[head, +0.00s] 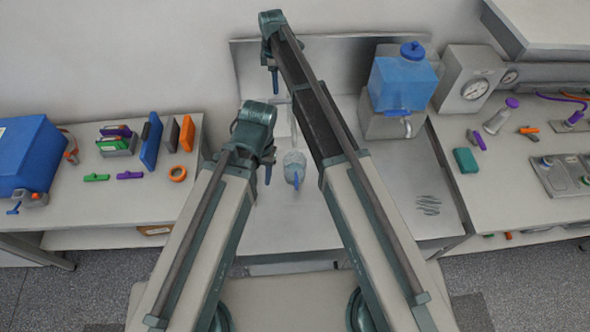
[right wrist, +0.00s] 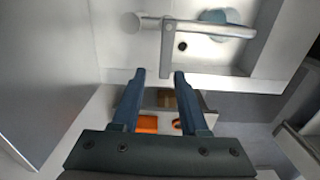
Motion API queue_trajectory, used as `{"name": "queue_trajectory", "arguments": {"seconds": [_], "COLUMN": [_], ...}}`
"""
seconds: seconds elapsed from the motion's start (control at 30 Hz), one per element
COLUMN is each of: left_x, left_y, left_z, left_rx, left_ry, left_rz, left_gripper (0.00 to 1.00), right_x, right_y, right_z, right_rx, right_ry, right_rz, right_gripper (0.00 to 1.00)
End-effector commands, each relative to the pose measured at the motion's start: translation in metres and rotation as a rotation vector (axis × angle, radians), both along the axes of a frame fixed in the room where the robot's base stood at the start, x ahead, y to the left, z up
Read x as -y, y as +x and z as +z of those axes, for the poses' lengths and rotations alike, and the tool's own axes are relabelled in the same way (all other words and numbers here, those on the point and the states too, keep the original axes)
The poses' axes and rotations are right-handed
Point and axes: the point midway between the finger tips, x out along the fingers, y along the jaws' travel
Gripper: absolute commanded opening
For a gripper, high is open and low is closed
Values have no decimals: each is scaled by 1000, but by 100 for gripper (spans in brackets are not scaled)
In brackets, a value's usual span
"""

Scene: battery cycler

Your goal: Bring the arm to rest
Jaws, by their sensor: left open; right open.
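Both my arms reach from the bottom of the head view toward the middle bench. My left gripper (head: 268,173) is the lower one, over the bench; only a small blue finger part shows below its wrist. My right gripper (head: 275,82) is farther up, near the back wall panel.
A blue tank with a tap (head: 403,80) stands at the bench's back right. The left bench holds a blue box (head: 28,155) and several small coloured parts. The middle bench's front right is mostly clear.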

Motion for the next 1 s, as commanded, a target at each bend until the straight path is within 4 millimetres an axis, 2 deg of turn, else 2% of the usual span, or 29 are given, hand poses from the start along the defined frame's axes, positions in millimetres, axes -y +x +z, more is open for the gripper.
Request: {"name": "queue_trajectory", "arguments": {"seconds": [0.33, 0.43, 0.57, 0.73, 0.8, 1.0], "left_x": [0, 0, 0, 0, 0, 0], "left_y": [0, 0, 0, 0, 0, 0], "left_z": [-1, -1, 0, 0, 0, 0], "left_rx": [0, 0, 0, 0, 0, 0], "left_ry": [0, 0, 0, 0, 0, 0], "left_rz": [0, 0, 0, 0, 0, 0], "left_gripper": [50, 50, 50, 50, 50, 50], "right_x": [1, 14, 51, 104, 120, 152], "right_y": [-2, -19, -71, -158, -188, -259], "right_z": [0, 0, 0, 0, 0, 0], "right_rx": [0, 3, 14, 30, 38, 49], "right_ry": [0, 1, 5, 16, 23, 40], "right_rz": [-6, -74, -312, -744, -907, -1283], "right_gripper": [44, 44, 44, 44, 44, 44]}}
